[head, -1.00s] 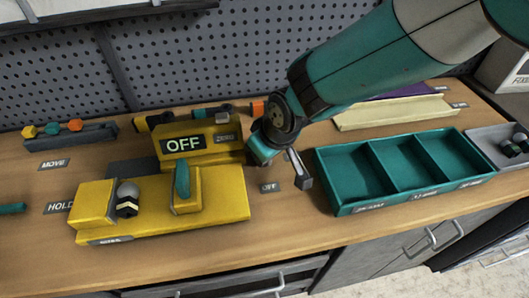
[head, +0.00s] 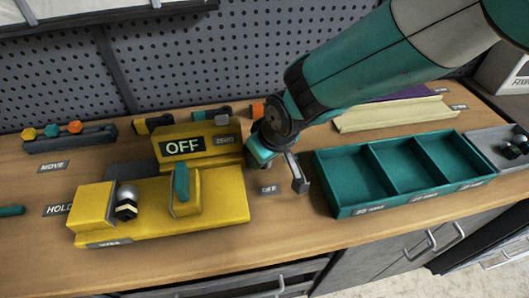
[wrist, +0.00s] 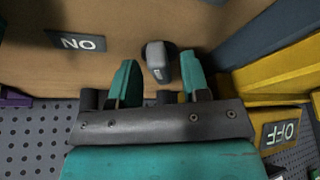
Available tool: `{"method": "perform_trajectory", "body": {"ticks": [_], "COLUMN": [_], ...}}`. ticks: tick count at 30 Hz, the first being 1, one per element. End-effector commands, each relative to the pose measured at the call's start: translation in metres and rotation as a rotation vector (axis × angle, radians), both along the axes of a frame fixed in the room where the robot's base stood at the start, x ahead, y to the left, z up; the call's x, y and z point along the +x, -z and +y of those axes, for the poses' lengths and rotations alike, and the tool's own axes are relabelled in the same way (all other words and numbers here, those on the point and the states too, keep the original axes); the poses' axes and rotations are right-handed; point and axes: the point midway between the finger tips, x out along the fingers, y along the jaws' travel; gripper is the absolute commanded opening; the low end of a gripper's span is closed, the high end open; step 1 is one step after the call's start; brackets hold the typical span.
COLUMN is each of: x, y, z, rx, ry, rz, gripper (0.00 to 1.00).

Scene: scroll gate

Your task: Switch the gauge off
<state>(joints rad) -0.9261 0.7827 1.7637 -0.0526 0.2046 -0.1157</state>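The yellow gauge box (head: 228,157) stands at the back of the bench, left of my gripper, and its display (head: 182,146) reads OFF. The display also shows upside down in the wrist view (wrist: 281,134). A grey lever (wrist: 158,66) on a dark round base lies between my two teal fingers, with visible gaps on both sides. My gripper (wrist: 158,78) is open around it.
A yellow fixture (head: 130,231) with a teal handle (head: 181,182) stands in front of the gauge. A teal three-part tray (head: 345,210) is right of the lever. A pegboard (head: 200,60) closes off the back. Clear wood lies along the front edge.

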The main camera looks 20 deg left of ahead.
Motion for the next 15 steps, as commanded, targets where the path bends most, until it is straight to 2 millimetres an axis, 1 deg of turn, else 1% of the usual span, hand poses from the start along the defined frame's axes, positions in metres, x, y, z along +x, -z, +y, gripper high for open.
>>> {"method": "perform_trajectory", "body": {"ticks": [4, 8, 11, 15], "x": [-0.001, -0.004, -0.008, -0.015], "y": [-0.005, -0.021, -0.042, -0.076], "z": [-0.001, -0.007, -0.014, -0.027], "rx": [0.002, 0.002, 0.004, 0.005], "ry": [-0.001, -0.001, -0.001, 0.000], "rz": [-0.001, -0.002, -0.003, -0.003], "gripper": [0.43, 0.43, 0.43, 0.43]}}
